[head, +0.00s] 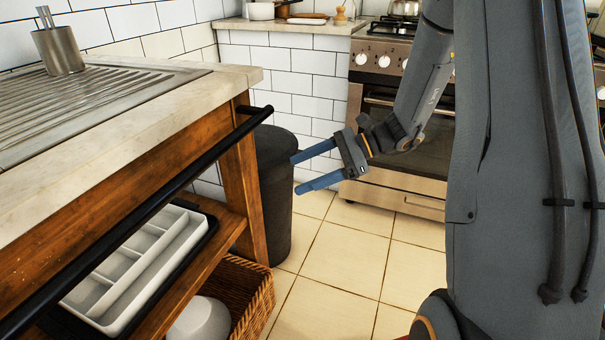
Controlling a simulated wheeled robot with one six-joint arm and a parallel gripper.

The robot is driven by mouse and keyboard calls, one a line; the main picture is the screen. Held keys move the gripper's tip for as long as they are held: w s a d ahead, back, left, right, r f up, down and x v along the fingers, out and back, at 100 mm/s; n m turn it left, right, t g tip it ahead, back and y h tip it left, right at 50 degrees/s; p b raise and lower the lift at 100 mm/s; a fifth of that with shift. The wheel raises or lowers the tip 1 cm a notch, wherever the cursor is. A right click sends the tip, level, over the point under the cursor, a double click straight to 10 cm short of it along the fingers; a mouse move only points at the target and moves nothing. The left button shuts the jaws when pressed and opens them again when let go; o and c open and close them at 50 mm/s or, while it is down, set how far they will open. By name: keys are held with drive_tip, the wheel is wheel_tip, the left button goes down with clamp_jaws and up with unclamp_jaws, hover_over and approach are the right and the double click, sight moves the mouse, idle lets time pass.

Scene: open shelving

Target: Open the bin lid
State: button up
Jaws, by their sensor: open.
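A dark grey bin (277,195) stands on the floor beyond the end of the wooden counter, against the white tiled wall. Its lid (275,145) appears closed; the counter leg and black rail hide its left part. My gripper (293,173) has two blue fingers spread apart and pointing left. The fingertips are at the right side of the bin in the picture, below the lid's level. I see nothing between the fingers. I cannot tell whether a fingertip touches the bin.
The wooden counter (110,160) with a black rail (150,205) fills the left. Its shelf holds a white tray (135,270); a wicker basket (258,300) is below. A steel oven (400,190) stands behind my arm. The tiled floor (330,285) in the middle is clear.

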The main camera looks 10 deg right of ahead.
drive_tip(key=w+d+f+m+t+y+b, duration=0.1)
drive_tip(key=w+d+f+m+t+b, duration=0.35)
drive_tip(key=w+d, duration=0.2)
drive_tip(key=w+d+f+m+t+y+b, duration=0.1)
drive_tip(key=w+d+f+m+t+b, duration=0.3)
drive_tip(key=w, duration=0.4)
drive_tip(key=w+a+n+b, duration=0.1)
drive_tip(key=w+a+b, duration=0.3)
drive_tip(key=a, duration=0.1)
drive_tip(key=shift+w+a, duration=0.25)
drive_tip(key=shift+w, duration=0.15)
drive_tip(key=shift+n, duration=0.25)
drive_tip(key=c, duration=1.5)
